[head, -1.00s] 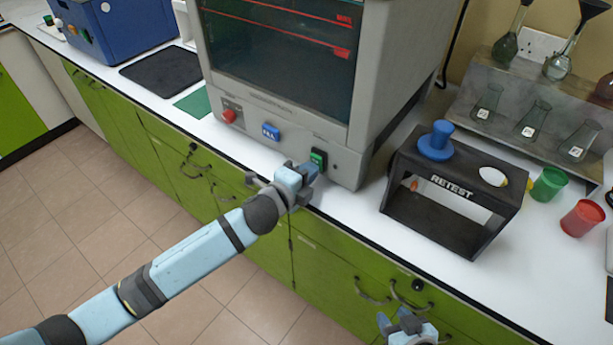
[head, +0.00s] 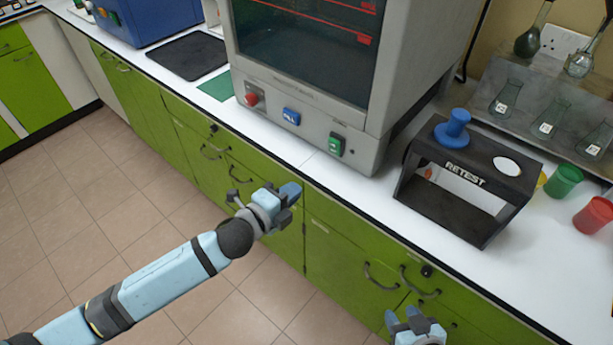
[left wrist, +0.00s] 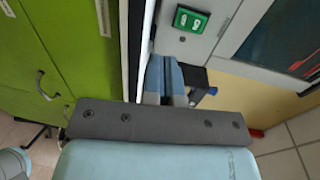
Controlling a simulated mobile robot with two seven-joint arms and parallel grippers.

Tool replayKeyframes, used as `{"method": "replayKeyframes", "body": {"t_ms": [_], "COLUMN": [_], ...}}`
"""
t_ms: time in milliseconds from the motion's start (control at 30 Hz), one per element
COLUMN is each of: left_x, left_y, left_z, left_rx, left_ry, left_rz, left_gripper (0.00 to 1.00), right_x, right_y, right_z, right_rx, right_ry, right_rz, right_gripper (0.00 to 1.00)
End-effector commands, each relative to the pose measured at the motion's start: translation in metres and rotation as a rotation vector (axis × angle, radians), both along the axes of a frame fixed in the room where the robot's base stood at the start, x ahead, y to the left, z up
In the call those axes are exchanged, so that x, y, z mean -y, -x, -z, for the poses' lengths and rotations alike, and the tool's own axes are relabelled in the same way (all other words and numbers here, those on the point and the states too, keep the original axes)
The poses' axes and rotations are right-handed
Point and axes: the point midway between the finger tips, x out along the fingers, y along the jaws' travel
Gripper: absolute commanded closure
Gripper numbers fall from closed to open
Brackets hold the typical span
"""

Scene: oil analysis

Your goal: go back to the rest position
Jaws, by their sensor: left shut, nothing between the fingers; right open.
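My left gripper (head: 291,191) is shut and empty. It hangs in front of the green cabinet fronts, below and apart from the machine. In the left wrist view its closed fingers (left wrist: 172,80) point toward the bench edge, with the green switch (left wrist: 190,19) beyond them. My right gripper (head: 405,322) is at the bottom edge of the head view, in front of the cabinets. Its fingers are apart with nothing between them.
The grey machine (head: 355,150) with a green switch (head: 337,144) stands on the white bench. A black RETEST stand (head: 480,190) is right of it. Green (head: 563,180) and red (head: 594,214) cups stand further right. The tiled floor (head: 90,220) is clear.

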Motion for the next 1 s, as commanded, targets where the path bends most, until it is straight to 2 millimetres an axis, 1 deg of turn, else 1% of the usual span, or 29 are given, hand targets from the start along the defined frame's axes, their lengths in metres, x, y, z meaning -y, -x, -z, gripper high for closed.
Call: {"method": "replayKeyframes", "body": {"t_ms": [33,100,200,767,867,967,1000], "left_x": [-0.004,-0.007,-0.009,-0.009,-0.009,-0.012,-0.014], "left_y": [0.005,0.010,0.013,0.014,0.020,0.034,0.042], "left_z": [0.002,0.003,0.003,0.003,0.008,0.020,0.028], "left_rx": [-0.001,-0.002,0.000,-0.002,-0.047,-0.166,-0.235], "left_ry": [0.000,0.001,0.000,0.003,0.050,0.176,0.246], "left_rz": [0.000,0.000,0.000,-0.001,-0.020,-0.076,-0.112], "left_gripper": [1.00,1.00,1.00,1.00,1.00,1.00,1.00], "right_x": [0.000,0.000,0.000,0.000,0.000,0.000,0.000], "right_y": [-0.002,-0.003,-0.003,0.001,0.001,0.001,0.001], "right_z": [-0.001,-0.001,-0.001,0.000,0.001,0.000,0.000], "right_rx": [0.003,0.004,0.003,-0.001,-0.003,-0.003,-0.002], "right_ry": [-0.001,-0.001,-0.001,-0.001,-0.002,-0.003,-0.003], "right_rz": [0.000,0.000,0.000,0.001,0.002,0.002,0.002], "right_gripper": [0.57,0.57,0.57,0.57,0.57,0.57,0.57]}}
